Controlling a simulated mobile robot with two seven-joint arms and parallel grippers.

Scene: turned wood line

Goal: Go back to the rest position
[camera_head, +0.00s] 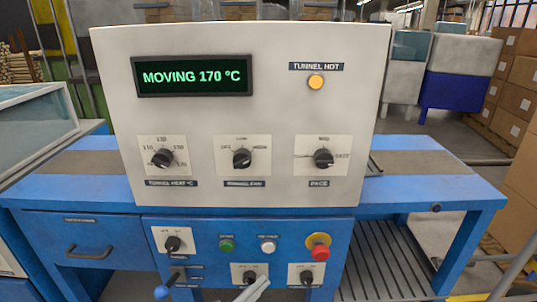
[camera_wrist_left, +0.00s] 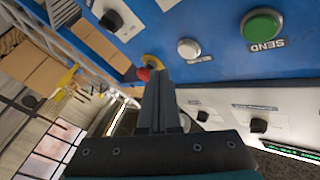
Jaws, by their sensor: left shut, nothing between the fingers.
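My left gripper (camera_head: 258,287) shows at the bottom edge of the head view, in front of the lower blue panel (camera_head: 205,260). Its tip is near the bottom middle knob (camera_head: 249,277); I cannot tell whether it touches. In the left wrist view the two fingers (camera_wrist_left: 158,98) are pressed together with nothing between them. Beyond them the wrist view shows the green SEND button (camera_wrist_left: 262,25), a white button (camera_wrist_left: 188,48) and the red stop button (camera_wrist_left: 144,74). My right gripper is in neither view.
A pale control box (camera_head: 250,110) stands on the blue bench, its display (camera_head: 194,76) reading "MOVING 170 °C". The "TUNNEL HOT" lamp (camera_head: 316,82) glows orange. A blue-knobbed lever (camera_head: 162,291) sticks out at lower left. A drawer handle (camera_head: 90,251) and cardboard boxes (camera_head: 512,75) flank the panel.

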